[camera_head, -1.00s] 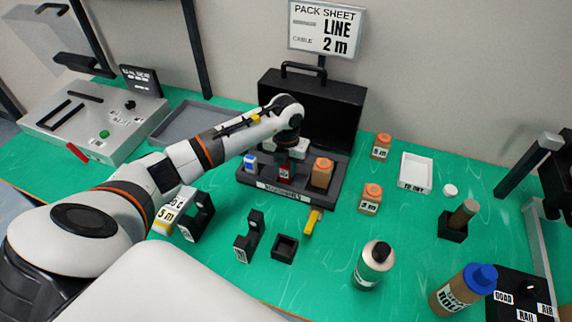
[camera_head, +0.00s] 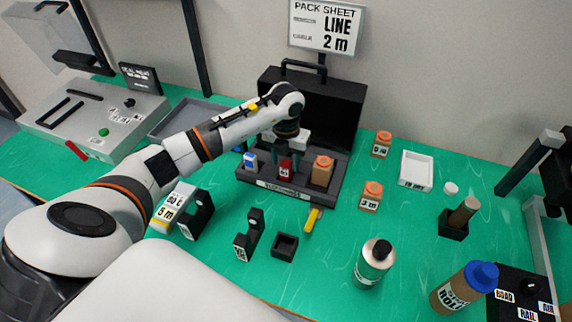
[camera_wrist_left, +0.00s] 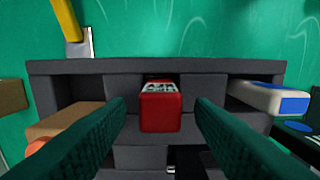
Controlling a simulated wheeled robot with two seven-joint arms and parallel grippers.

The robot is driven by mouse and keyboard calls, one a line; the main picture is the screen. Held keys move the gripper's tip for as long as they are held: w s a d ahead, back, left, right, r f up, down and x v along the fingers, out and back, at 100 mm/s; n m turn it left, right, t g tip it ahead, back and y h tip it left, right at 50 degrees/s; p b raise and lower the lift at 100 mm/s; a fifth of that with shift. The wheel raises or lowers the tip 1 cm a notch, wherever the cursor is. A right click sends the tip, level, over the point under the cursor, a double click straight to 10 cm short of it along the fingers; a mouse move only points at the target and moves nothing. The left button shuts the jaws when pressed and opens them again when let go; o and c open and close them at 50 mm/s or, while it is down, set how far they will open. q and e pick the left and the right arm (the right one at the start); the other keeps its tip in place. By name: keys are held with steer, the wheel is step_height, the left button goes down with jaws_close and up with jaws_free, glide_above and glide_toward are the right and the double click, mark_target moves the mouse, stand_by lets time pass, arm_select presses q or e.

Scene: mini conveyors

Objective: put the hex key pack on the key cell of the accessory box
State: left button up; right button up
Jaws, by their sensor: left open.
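The red hex key pack (camera_head: 286,167) stands in the middle cell of the black accessory box (camera_head: 268,186), whose lid is open behind it. It also shows in the left wrist view (camera_wrist_left: 160,106), with a pale label on top. My left gripper (camera_head: 287,152) is open above the box. In the wrist view its two teal fingers (camera_wrist_left: 160,118) are spread on either side of the pack, with gaps between them and it. The pack's lower part is hidden in the cell. My right gripper is not in view.
A white and blue item (camera_head: 250,160) and an orange-capped brown container (camera_head: 322,171) fill the cells beside the pack. A yellow-handled tool (camera_head: 313,218) lies in front of the box. Bottles (camera_head: 374,262) and small holders stand nearer on the green table.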

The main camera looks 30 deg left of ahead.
arm_select(q)
step_height(320, 180, up, 10)
steer(key=b, duration=0.1)
steer(key=shift+b, duration=0.4)
steer(key=shift+f, duration=0.1)
stand_by(0.8)
